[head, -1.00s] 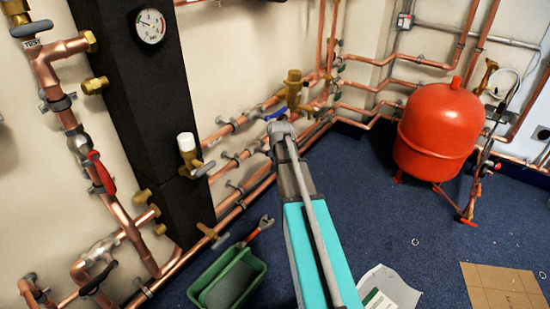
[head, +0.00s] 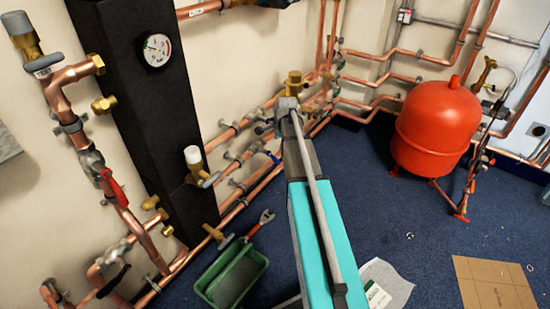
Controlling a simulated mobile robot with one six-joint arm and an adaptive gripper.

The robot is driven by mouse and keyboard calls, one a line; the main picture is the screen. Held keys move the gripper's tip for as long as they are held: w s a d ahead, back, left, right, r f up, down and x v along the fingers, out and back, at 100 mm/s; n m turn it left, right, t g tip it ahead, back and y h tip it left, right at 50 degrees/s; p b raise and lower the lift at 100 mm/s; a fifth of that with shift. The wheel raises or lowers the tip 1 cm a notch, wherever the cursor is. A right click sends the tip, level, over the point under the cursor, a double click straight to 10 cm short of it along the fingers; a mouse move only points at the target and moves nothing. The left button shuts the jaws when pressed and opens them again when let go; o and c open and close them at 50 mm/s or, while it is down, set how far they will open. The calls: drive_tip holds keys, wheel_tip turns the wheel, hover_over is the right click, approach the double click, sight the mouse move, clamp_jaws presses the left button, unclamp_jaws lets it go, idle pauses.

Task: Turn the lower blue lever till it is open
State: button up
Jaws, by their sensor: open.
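The lower blue lever (head: 272,156) is on a copper pipe near the wall, left of my forearm. Only a small part of it shows clearly. My arm reaches up from the bottom of the picture. My gripper (head: 262,129) is small and dark, largely hidden by the arm and pipework. It is open and appears a little above the blue lever in the picture. I cannot tell whether it touches anything. The upper blue lever is not clear behind the arm.
A white-capped brass valve (head: 194,162) stands left of the lever. A red tank (head: 434,130) stands right.

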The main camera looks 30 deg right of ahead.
sight(276, 160)
drive_tip(key=shift+f, duration=0.1)
idle(0.4)
drive_tip(key=b+x, duration=1.3)
drive_tip(key=shift+f, duration=0.25)
idle(0.5)
idle(0.4)
clamp_jaws()
